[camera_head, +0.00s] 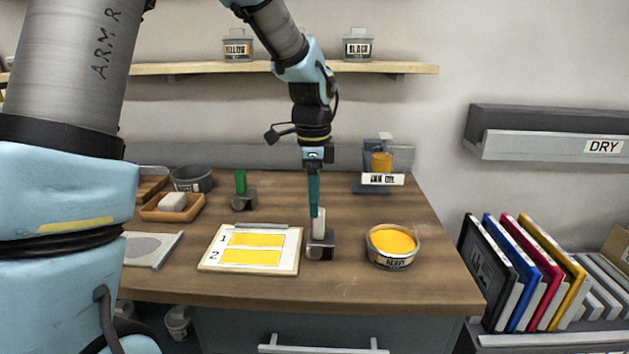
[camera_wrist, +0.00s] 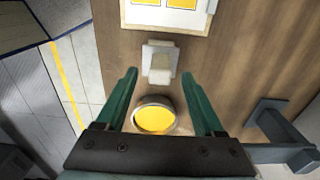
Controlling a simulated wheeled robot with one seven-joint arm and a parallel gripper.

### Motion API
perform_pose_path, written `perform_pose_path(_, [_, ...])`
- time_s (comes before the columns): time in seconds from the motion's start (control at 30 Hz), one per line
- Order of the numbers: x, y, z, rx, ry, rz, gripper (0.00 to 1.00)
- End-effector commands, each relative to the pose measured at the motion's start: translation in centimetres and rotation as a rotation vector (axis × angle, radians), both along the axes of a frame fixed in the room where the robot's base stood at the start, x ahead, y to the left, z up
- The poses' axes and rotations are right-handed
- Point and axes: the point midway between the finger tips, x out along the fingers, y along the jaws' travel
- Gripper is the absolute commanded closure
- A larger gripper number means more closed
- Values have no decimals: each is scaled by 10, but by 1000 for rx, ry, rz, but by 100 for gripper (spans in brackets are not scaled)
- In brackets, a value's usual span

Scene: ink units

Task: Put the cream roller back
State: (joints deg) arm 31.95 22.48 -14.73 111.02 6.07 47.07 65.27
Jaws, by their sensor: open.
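The cream roller (camera_head: 320,222) stands upright with its cream handle up, at a grey metal stand (camera_head: 322,247) near the front of the wooden counter. My gripper (camera_head: 314,214) points down with teal fingers right beside the handle in the head view. In the wrist view the fingers of my gripper (camera_wrist: 159,75) are apart and nothing is held. The cream roller (camera_wrist: 160,66) shows there at the fingertips, over a pale square base. Whether the fingers touch the handle I cannot tell.
A tin of yellow ink (camera_head: 391,245) stands right of the roller, and a printed card (camera_head: 284,264) lies left. A green-handled roller (camera_head: 240,183) stands in another stand behind. An ink scale (camera_head: 382,180) is at the back right. Coloured frames (camera_head: 525,270) stand beside the counter.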

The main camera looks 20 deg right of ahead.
Motion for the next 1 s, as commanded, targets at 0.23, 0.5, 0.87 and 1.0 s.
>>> perform_pose_path(0.23, [1, 0, 42, -4, -4, 1, 30])
perform_pose_path(0.5, [1, 0, 55, -2, -1, 0, 30])
perform_pose_path(0.87, [18, 147, 14, -24, -39, 819, 30])
perform_pose_path(1.0, [-1, 231, -9, -64, -58, 1357, 30])
